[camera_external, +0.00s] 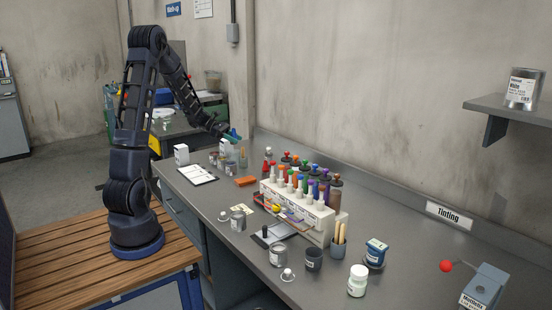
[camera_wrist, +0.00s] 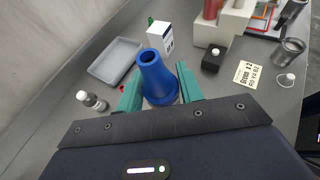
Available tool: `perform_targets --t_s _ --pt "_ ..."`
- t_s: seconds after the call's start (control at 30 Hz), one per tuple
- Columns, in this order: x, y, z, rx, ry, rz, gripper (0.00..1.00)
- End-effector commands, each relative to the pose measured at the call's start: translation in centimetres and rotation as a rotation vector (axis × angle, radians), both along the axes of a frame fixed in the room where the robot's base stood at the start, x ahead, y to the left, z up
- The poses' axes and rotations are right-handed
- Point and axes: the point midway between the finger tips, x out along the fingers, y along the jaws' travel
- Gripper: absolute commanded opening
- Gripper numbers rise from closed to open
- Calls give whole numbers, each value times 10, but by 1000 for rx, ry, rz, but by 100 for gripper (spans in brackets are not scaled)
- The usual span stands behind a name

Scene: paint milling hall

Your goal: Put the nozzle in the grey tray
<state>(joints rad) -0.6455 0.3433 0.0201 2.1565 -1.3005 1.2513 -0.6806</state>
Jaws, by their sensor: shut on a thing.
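The nozzle (camera_wrist: 155,72) is a blue flared cone with an open narrow top. It stands between the teal fingers of my gripper (camera_wrist: 160,86), which is shut on it in the wrist view. The grey tray (camera_wrist: 113,62) is a shallow rectangular tray on the bench, to the upper left of the nozzle in the wrist view. Its floor looks bare, and the nozzle is apart from it. In the external view my gripper (camera_external: 231,137) is over the far end of the bench; the nozzle is too small there to make out clearly, and I cannot pick out the tray.
A white box (camera_wrist: 160,38) stands close behind the nozzle, right of the tray. A dark block (camera_wrist: 212,60), a card (camera_wrist: 247,75) and a metal cup (camera_wrist: 289,52) are on the right. A bottle rack (camera_external: 306,215) fills mid-bench.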

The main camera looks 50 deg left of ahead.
Motion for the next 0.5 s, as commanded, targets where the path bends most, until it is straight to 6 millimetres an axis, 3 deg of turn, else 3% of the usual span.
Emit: perform_targets --t_s 0.1,0.27,0.5 --pt "55 -8 4 6 0 -19 14" --pt "123 -25 11 8 -1 -34 14" --pt "214 -65 24 -4 -8 -50 14"
